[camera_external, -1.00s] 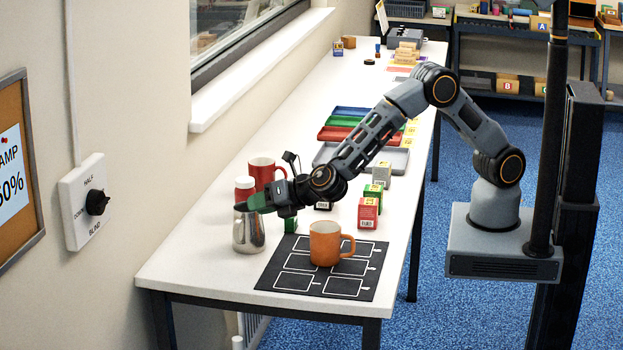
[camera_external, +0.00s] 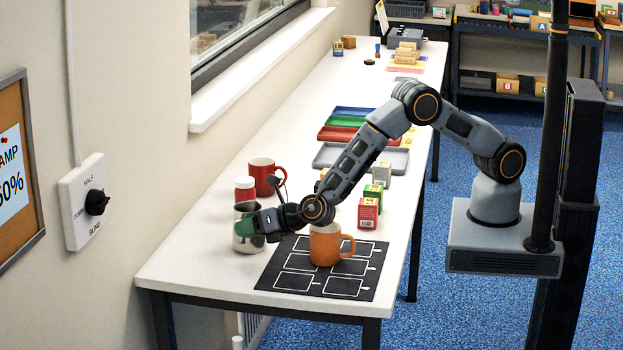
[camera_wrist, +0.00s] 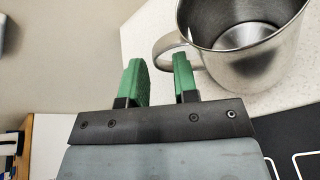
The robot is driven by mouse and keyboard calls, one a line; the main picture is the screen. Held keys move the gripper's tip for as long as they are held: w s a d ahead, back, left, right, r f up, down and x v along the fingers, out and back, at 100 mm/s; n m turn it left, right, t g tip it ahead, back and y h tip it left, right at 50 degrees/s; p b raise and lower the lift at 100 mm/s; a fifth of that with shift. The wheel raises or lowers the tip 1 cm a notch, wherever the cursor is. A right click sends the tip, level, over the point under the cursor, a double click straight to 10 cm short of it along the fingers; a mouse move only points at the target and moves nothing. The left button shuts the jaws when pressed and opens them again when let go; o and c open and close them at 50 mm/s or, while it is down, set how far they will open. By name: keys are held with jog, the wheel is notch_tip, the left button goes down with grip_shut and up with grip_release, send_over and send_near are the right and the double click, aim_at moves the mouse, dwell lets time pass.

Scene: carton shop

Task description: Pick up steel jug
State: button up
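The steel jug (camera_external: 248,246) stands upright at the left edge of the long white table, partly covered by my gripper in the external view. In the wrist view the jug (camera_wrist: 245,55) fills the upper right, open-topped and looking empty, with its looped handle turned toward my fingers. My gripper (camera_wrist: 158,75) has its two green fingers apart with nothing between them. The handle lies just ahead of the fingertips, close to the right finger. I cannot tell whether they touch. In the external view my gripper (camera_external: 255,225) is low beside the jug.
An orange mug (camera_external: 325,246) stands on a black mat (camera_external: 290,262) with white outlines, right of the jug. Small cartons (camera_external: 368,213) stand further right. The wall is close on the left.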

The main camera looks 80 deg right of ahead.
jog(key=shift+w+f, duration=0.15)
jog(key=shift+w, duration=0.2)
jog(key=shift+c, duration=0.4)
grip_shut()
